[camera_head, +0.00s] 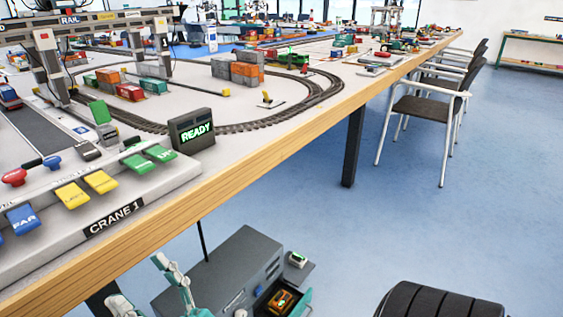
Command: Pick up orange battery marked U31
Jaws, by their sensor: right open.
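The lower part of the gripper is cut off by the picture's bottom edge. My left gripper does not show.
The long table (230,175) carries a crane console, a READY sign (192,130), toy tracks and containers. Its wooden edge runs above the cabinet. A small device (297,259) sits beside the drawer. A black ribbed thing (440,302) is at bottom right. Blue floor between is clear.

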